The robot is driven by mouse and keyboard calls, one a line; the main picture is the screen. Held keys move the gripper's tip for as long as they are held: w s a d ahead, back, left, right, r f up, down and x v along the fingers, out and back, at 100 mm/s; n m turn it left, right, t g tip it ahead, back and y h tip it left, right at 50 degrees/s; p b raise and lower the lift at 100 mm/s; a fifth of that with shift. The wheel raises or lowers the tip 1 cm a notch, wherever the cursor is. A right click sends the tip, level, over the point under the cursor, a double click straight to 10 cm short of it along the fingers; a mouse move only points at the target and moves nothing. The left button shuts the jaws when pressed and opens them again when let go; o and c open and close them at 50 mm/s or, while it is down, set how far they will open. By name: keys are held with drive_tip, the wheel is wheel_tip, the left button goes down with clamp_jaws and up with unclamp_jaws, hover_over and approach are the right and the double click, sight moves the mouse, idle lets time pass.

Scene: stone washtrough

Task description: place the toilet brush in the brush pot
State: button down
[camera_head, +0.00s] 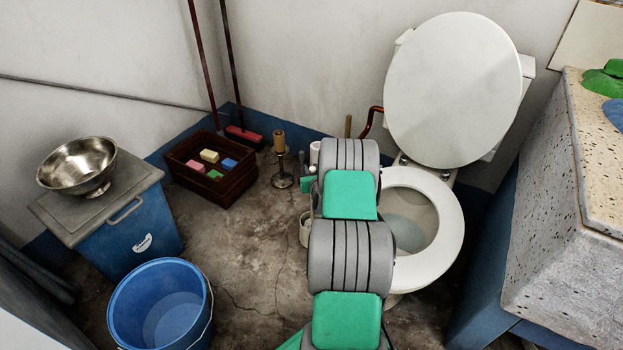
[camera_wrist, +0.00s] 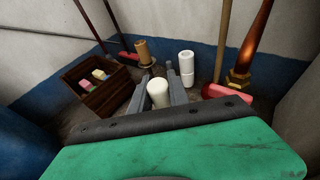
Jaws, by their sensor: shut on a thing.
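My gripper (camera_wrist: 158,72) has its two grey fingers on either side of a white, round-topped piece (camera_wrist: 158,93) in the wrist view. This looks like the toilet brush, held between the fingers; its lower part is hidden. In the head view my arm covers most of the gripper, and only a grey finger (camera_head: 302,161) shows beside the arm. A pale, open-topped pot (camera_head: 304,229), apparently the brush pot, stands on the floor left of the toilet, partly hidden behind my arm. I cannot make out the pot in the wrist view.
The toilet (camera_head: 447,235), lid raised, stands close to the right of my arm. A wooden crate (camera_head: 225,190) and blue bucket (camera_head: 160,300) are left; floor between is clear.

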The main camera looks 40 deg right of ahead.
drive_tip(key=shift+f, duration=0.2)
drive_tip(key=shift+f+b, duration=0.4)
drive_tip(key=shift+f, duration=0.3)
drive_tip(key=c, duration=1.3)
unclamp_jaws()
drive_tip(key=shift+o, duration=0.2)
drive_tip(key=shift+r, duration=0.1)
